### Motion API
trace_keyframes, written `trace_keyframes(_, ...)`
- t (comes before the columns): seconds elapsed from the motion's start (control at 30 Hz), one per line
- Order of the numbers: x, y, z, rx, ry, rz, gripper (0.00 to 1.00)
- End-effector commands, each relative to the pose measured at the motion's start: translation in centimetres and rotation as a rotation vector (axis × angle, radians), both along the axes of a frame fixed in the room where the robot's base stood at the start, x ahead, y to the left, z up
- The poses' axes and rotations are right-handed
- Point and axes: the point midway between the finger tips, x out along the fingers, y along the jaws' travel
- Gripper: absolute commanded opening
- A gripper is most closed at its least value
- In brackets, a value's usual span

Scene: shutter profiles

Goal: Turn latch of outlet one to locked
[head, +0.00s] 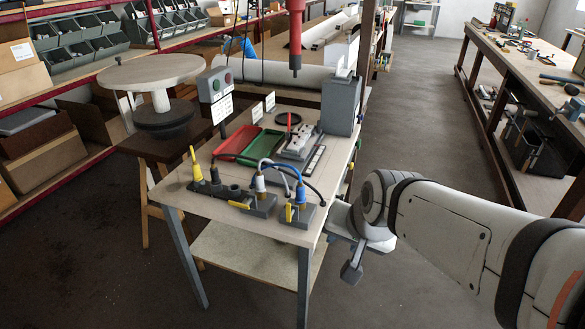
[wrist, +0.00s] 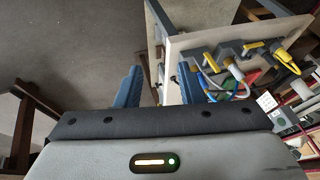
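Two grey outlet boxes stand near the front edge of the workbench in the head view. The left box (head: 261,208) holds a white plug (head: 260,184) and has a yellow latch (head: 239,205) lying low, pointing left. No number marking which is outlet one is legible.
Loose cables arch behind the plugs. Red (head: 237,143) and green (head: 262,146) trays lie farther back. A red column (head: 295,35) hangs above. Open floor lies right of the bench (head: 182,192).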

Motion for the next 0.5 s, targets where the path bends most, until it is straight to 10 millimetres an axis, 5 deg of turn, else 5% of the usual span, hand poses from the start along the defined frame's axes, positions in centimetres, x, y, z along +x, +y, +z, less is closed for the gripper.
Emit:
trace_keyframes(0.03,2.2,2.2,-2.2,0.105,-0.059,-0.092,0.35)
trace_keyframes(0.2,9.2,8.4,-3.3,0.580,-0.232,-0.511,0.35)
trace_keyframes(0.5,15.6,13.4,-5.8,1.506,-0.371,-1.226,0.35)
